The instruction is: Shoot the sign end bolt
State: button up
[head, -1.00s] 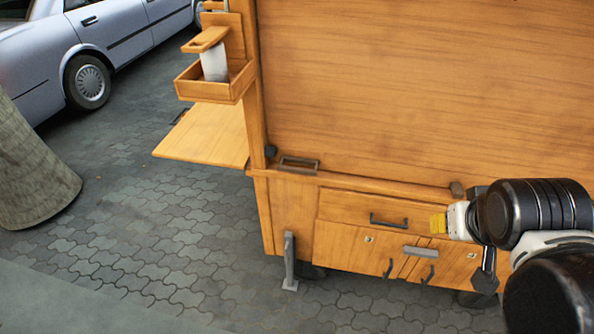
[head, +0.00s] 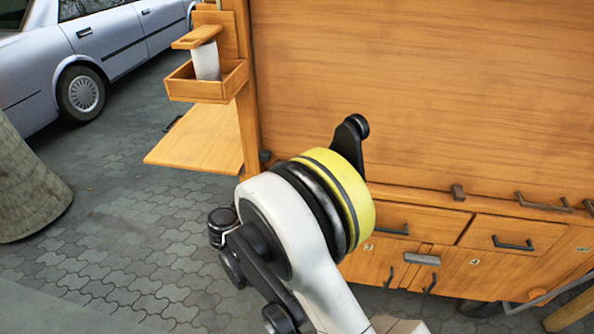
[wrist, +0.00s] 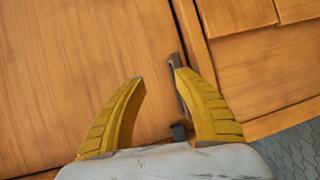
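In the wrist view a dark metal bar (wrist: 174,62), which looks like the bolt, lies along the seam between the large wooden panel (wrist: 70,80) and the rail. A small dark block (wrist: 179,131) lies below it in that picture, near the base of my fingers; it also shows at the panel's lower left corner in the head view (head: 265,155). My gripper (wrist: 159,75) is open, with nothing held between its yellow fingers. The right finger overlaps part of the bar; I cannot tell whether they touch. In the head view my arm hides the gripper and the bar.
The wooden cart has drawers (head: 513,243) and doors below the panel. Another dark block (head: 458,191) and a metal handle (head: 543,202) are on the rail at right. A shelf box (head: 207,82) hangs at left above a wooden flap (head: 197,140). Paving and a car (head: 90,60) lie left.

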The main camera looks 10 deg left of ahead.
jog(key=s+a+f+n+t, duration=0.1)
jog(key=s+a+f+t, duration=0.15)
jog(key=a+f, duration=0.25)
jog(key=b+x, duration=0.3)
jog(key=x, duration=0.6)
jog(key=shift+w+d+r+b, duration=0.1)
jog(key=shift+w+d+b, duration=0.1)
jog(key=shift+w+b, duration=0.2)
jog(key=shift+s, duration=0.1)
jog(key=shift+c, duration=0.4)
grip_shut()
